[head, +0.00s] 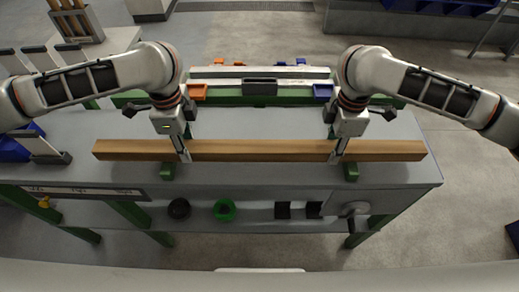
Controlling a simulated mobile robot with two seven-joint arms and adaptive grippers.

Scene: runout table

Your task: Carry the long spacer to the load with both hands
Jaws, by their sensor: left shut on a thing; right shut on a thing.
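The long spacer is a brown wooden beam (260,150) lying left to right across the near part of the grey table (300,173). My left gripper (184,156) is shut on it left of its middle. My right gripper (337,156) is shut on it right of its middle. Both ends of the beam stick out past the grippers. Whether the beam touches its supports or hangs just above them I cannot tell. The load may be the pale bars (300,82) at the back of the table; I cannot tell for sure.
Green blocks (168,171) show under the beam near each gripper. The table top between beam and bins is clear.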

